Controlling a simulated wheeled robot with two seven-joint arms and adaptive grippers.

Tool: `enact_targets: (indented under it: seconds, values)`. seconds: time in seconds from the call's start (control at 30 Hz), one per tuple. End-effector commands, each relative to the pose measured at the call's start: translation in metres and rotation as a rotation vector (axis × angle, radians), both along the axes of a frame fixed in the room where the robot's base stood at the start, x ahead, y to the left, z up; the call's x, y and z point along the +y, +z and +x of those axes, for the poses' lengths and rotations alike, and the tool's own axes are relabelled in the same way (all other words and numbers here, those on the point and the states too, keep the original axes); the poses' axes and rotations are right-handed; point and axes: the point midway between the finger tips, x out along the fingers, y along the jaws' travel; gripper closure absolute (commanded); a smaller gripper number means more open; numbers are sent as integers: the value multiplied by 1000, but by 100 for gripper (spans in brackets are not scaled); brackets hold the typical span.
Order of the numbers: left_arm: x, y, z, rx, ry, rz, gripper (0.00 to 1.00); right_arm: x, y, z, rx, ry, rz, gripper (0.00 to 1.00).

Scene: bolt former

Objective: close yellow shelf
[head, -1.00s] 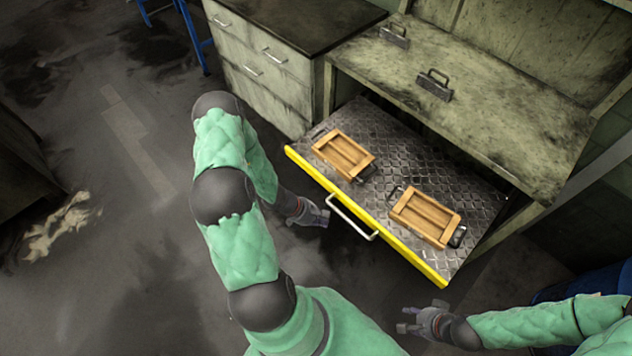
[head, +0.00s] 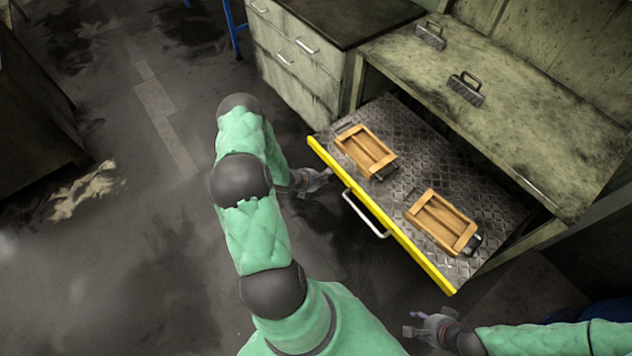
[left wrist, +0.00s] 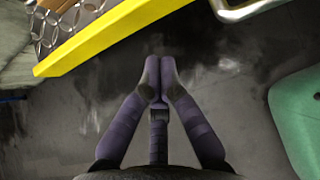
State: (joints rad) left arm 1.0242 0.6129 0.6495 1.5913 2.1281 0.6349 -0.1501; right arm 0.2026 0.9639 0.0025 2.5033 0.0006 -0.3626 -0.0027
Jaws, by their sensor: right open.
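The yellow-edged shelf (head: 405,230) is pulled out from under the worktop in the head view. It has a dark diamond-plate top and a pale bar handle (head: 366,213) on its front. My left gripper (head: 322,177) is just outside the front edge, left of the handle and near the far-left corner, apart from the shelf. In the left wrist view its fingertips (left wrist: 158,72) meet with nothing between them; the yellow edge (left wrist: 105,35) is at upper left and part of the handle (left wrist: 250,8) at top right. My right gripper (head: 420,324) is open and empty, in front of the shelf's near end.
Two wooden trays, one farther (head: 366,150) and one nearer (head: 442,222), lie on the shelf. Metal-handled blocks (head: 466,88) sit on the worktop (head: 520,115) above. A drawer cabinet (head: 300,60) stands left of the shelf. The floor in front is clear.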

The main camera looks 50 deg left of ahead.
Motion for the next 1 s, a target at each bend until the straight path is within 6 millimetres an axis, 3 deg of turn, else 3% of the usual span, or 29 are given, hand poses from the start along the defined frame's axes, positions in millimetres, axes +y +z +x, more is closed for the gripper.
enact_targets:
  seconds: [0.1,0.4,1.0]
  values:
    - [-2,-17,16,0,-3,0,100,0,-9,0,0,0,0,58]
    - [-4,-12,49,-1,-1,1,100,0,-15,0,0,0,0,58]
    - [-4,-12,56,-1,-1,1,100,0,-17,0,0,0,0,58]
